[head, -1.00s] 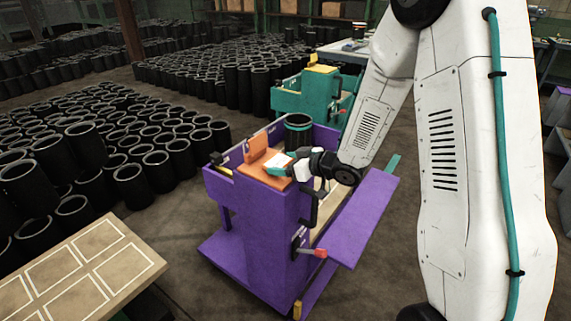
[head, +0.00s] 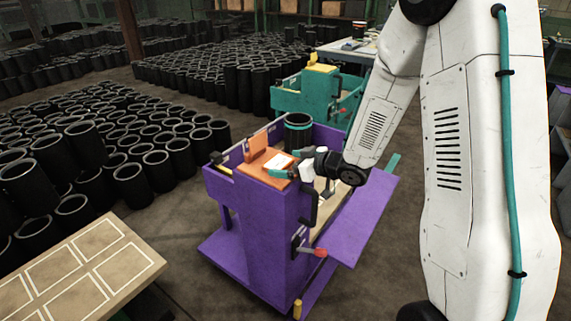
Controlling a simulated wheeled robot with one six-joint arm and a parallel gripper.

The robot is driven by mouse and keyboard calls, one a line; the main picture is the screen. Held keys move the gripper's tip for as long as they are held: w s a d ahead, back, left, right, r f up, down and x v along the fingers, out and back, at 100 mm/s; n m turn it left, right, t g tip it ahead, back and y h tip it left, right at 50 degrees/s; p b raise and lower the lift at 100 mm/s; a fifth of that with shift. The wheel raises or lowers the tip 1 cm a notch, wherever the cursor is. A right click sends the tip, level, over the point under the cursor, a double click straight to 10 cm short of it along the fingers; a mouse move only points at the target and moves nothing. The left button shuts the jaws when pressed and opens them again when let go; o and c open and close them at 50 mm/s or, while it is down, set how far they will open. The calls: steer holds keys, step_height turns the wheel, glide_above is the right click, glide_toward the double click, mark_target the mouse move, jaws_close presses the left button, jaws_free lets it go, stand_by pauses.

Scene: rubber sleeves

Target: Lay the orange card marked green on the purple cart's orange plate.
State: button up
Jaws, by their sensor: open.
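The purple cart (head: 270,222) stands in the middle of the head view. The orange plate (head: 252,174) is on its top, with an upright orange panel behind it. A flat piece with a white face (head: 274,161) lies on the plate. It appears to be the card; its orange edges merge with the plate and I cannot make out a green mark. My gripper (head: 287,164) is open at the plate's right edge, its teal fingertips apart on either side of the piece's right end. I cannot tell whether they touch it.
A black sleeve (head: 298,135) stands in the cart behind the plate. A purple side shelf (head: 358,222) juts out right. A teal cart (head: 305,96) is behind. Many black sleeves fill the floor at left. A table with white outlines (head: 85,268) is front left.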

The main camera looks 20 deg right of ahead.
steer(key=v, duration=1)
steer(key=shift+s+d+r, duration=0.1)
steer(key=shift+s+d, duration=0.05)
steer(key=shift+s, duration=0.05)
steer(key=shift+w+d+r, duration=0.1)
steer(key=shift+r, duration=0.05)
steer(key=s+d+r+m+g+h, duration=0.3)
steer(key=s+d+r+m+h, duration=0.25)
steer(key=r+h, duration=0.5)
steer(key=s+a+r+m+g+y, duration=0.1)
steer(key=s+a+g, duration=0.2)
steer(key=s, duration=0.9)
steer(key=s+a+r+g+y, duration=0.1)
steer(key=s+a+g, duration=0.3)
steer(key=s, duration=0.7)
steer(key=shift+s+a+r+m, duration=0.3)
steer(key=shift+s+a+m, duration=0.1)
steer(key=shift+a, duration=0.7)
